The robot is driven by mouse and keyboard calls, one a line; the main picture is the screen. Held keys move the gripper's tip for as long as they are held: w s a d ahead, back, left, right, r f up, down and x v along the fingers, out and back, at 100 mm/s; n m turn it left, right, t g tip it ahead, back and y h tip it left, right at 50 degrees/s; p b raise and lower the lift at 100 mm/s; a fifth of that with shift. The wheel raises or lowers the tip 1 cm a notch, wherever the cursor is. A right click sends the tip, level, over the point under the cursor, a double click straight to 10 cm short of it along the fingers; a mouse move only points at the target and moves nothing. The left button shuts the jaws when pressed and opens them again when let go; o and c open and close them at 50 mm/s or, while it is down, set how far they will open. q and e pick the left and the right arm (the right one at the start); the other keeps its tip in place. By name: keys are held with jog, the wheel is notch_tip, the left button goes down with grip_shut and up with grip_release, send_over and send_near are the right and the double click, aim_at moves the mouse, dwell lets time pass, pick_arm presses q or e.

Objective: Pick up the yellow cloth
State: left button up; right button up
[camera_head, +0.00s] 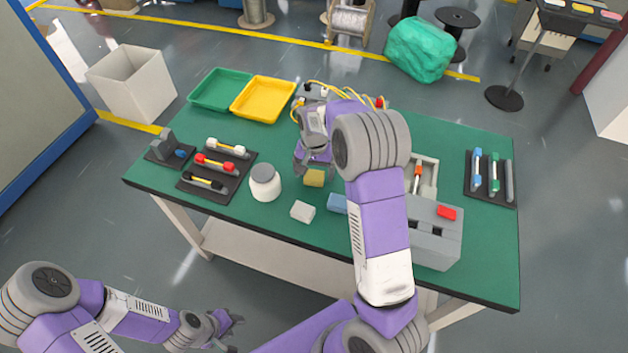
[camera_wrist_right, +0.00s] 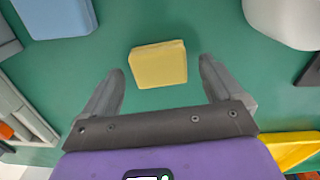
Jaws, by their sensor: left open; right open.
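The yellow cloth (camera_head: 314,178) is a small folded block lying on the green table, near its middle. In the right wrist view the yellow cloth (camera_wrist_right: 158,64) lies just beyond the fingertips, between their lines. My right gripper (camera_head: 314,170) is above the table beside the cloth. In the right wrist view my right gripper (camera_wrist_right: 162,75) is open, with nothing between its fingers. My left gripper (camera_head: 236,332) is low at the bottom left, off the table and far from the cloth.
A white cloth (camera_head: 303,211) and a blue cloth (camera_head: 337,203) lie near the yellow one. A white jar (camera_head: 265,183) stands to the left. A grey machine (camera_head: 434,238) stands to the right. A yellow tray (camera_head: 263,99) and green tray (camera_head: 220,90) lie at the back.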

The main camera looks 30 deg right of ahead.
aim_at(314, 174)
jog(key=shift+f, duration=0.4)
jog(key=shift+r, duration=0.1)
jog(key=c, duration=1.1)
notch_tip(314, 174, up, 10)
jog(key=p, duration=0.3)
